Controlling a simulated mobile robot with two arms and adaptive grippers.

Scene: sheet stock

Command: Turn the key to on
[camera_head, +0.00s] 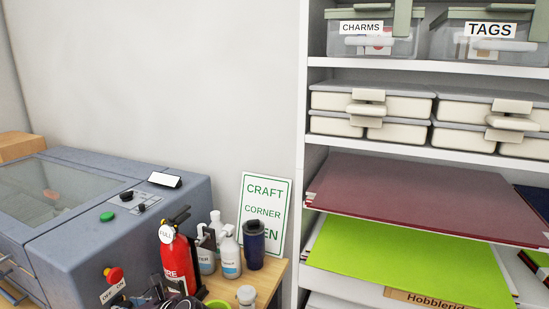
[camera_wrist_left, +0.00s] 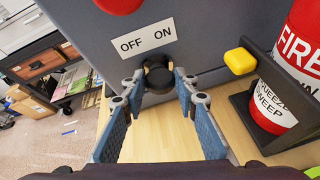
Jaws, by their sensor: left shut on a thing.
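The key switch (camera_wrist_left: 157,72) is a dark round knob low on the front of the grey-blue machine (camera_head: 150,225). It sits just below a white OFF / ON label (camera_wrist_left: 147,39), which also shows in the head view (camera_head: 113,292). My left gripper (camera_wrist_left: 158,84) is shut on the key, with one fingertip on each side of it. In the head view my left gripper is only partly seen at the bottom edge, and the key cannot be made out there. Whether the key points to OFF or ON is unclear. My right gripper is not in view.
A red emergency button (camera_head: 115,275) is above the label. A red fire extinguisher (camera_head: 178,262) with a yellow piece (camera_wrist_left: 240,61) beside it stands close by on the wooden table (camera_wrist_left: 120,140). Bottles (camera_head: 229,257) and a dark tumbler (camera_head: 254,247) stand behind.

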